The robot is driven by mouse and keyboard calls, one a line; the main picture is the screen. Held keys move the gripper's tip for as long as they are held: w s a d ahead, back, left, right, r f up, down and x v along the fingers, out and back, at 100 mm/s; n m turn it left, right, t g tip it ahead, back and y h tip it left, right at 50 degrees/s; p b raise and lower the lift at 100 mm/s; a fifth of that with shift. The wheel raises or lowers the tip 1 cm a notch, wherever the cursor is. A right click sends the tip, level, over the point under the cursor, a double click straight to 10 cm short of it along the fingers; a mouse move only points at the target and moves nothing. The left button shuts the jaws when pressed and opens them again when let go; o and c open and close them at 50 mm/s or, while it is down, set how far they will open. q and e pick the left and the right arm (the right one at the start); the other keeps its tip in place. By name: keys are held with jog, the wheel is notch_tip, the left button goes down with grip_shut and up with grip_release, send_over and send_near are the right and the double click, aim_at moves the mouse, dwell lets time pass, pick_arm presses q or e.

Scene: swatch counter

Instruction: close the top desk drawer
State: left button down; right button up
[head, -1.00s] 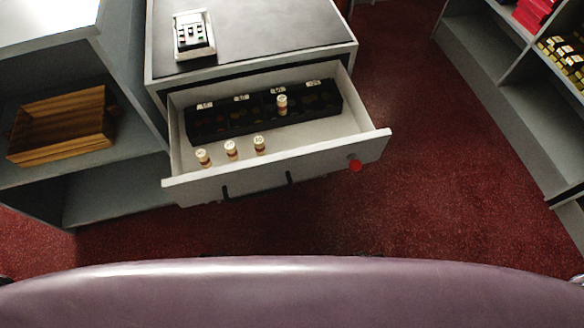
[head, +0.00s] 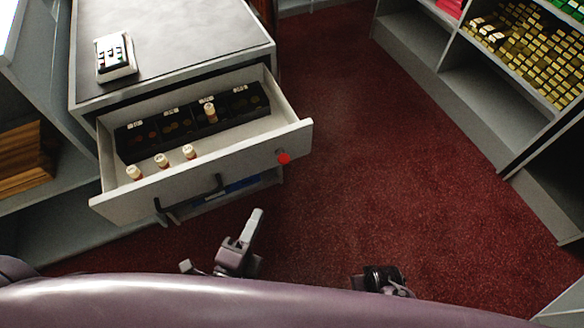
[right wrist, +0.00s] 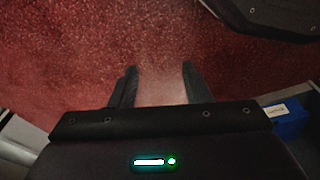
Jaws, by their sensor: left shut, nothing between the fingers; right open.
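The top desk drawer (head: 215,170) is pulled out from the grey desk (head: 180,45) in the head view. Its front has a dark bar handle (head: 188,200) and a round red spot (head: 283,157) near the right end. Inside lie a black compartment tray (head: 150,150) and several small pale cylinders, three standing in front of the tray and one (head: 210,112) in it. My left gripper (head: 256,215) is shut and empty, below and apart from the drawer front. My right gripper (right wrist: 157,80) is open and empty over red carpet in the right wrist view.
A white keypad device (head: 115,57) sits on the desk top. A left shelf holds a wooden box (head: 25,160). Grey shelving (head: 440,90) with stacked small items stands at right. A blue item (head: 240,185) shows below the drawer. Open red carpet (head: 370,170) lies between.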

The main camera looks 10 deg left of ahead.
pick_arm(q)
jog(key=shift+w+a+r+b+x, duration=0.15)
jog(key=shift+a+x, duration=0.35)
jog(key=shift+x, duration=1.65)
jog(key=shift+w+a+r+b+x, duration=0.15)
jog(key=shift+a+x, duration=0.35)
jog(key=shift+x, duration=1.6)
jog(key=shift+w+a+r+b+x, duration=0.15)
jog(key=shift+a+x, duration=0.35)
jog(key=shift+x, duration=1.65)
pick_arm(e)
jog(key=shift+w+a+r, duration=0.2)
jog(key=shift+a+r, duration=0.05)
jog(key=shift+r, duration=0.55)
jog(key=shift+w+a+r, duration=0.15)
jog(key=shift+a+r, duration=0.1)
jog(key=shift+r, duration=0.5)
jog(key=shift+w+r, duration=0.1)
jog(key=shift+w, duration=0.1)
